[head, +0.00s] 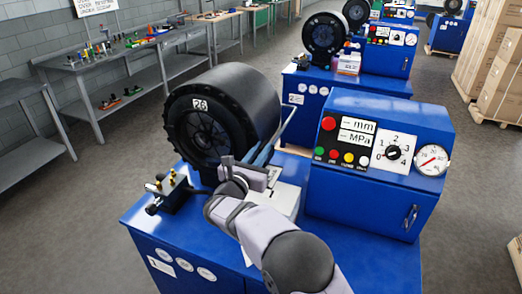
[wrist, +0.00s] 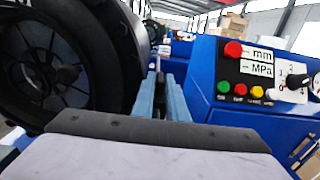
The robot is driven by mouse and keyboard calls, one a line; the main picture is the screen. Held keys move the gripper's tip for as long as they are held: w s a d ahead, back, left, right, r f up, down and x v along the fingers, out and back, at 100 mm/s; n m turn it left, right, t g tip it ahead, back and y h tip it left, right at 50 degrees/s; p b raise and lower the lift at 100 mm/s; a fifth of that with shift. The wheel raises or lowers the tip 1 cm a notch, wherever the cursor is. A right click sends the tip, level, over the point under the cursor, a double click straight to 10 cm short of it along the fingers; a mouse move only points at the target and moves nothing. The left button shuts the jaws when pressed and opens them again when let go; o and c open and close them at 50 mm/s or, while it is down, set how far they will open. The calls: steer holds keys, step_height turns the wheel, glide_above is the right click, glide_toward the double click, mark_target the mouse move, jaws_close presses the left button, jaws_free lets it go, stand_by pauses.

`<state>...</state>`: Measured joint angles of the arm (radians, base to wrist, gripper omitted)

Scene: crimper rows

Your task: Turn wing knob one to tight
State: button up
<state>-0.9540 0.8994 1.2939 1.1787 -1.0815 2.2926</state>
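A control panel (head: 345,185) carries a black knob (head: 392,153) on a white dial marked 0 to 4; its pointer is too small to read surely. It also shows at the right edge of the wrist view (wrist: 297,82). No part is labelled wing knob one, and I cannot tell which part it is. A black block with brass-coloured fittings (head: 172,181) sits at the machine's left front corner. My gripper (wrist: 161,90) is between the black wheel-like crimper head and the panel, apart from the dial knob. Its blue fingers are close together with something dark between them.
The crimper head (head: 200,135), marked 26, stands close left of my gripper. The panel has a red button (head: 328,123), coloured lights and a round gauge (head: 431,159). A tool bench (head: 110,62) is at back left; similar machines stand behind. Boxes (head: 502,75) stand at right.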

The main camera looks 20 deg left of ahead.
jaws_close()
steer(key=shift+f+h+b, duration=0.15)
steer(key=shift+h+b, duration=0.15)
steer(key=shift+b, duration=0.7)
steer(key=shift+a+m+h+b, duration=0.1)
steer(key=shift+m+h+b, duration=0.25)
steer(key=shift+b, duration=0.35)
steer(key=shift+a+r+m+h+b, duration=0.1)
steer(key=shift+r+m+h+b, duration=0.1)
steer(key=shift+m+h+b, duration=0.35)
steer(key=shift+a+r+m+h+b, duration=0.15)
steer(key=shift+m+h+b, duration=0.15)
steer(key=shift+h+b, duration=0.4)
steer(key=shift+m+g+h, duration=0.3)
steer(key=shift+h, duration=0.1)
steer(key=o, duration=0.5)
jaws_free()
steer(key=shift+o, duration=0.2)
steer(key=shift+d+f, duration=0.1)
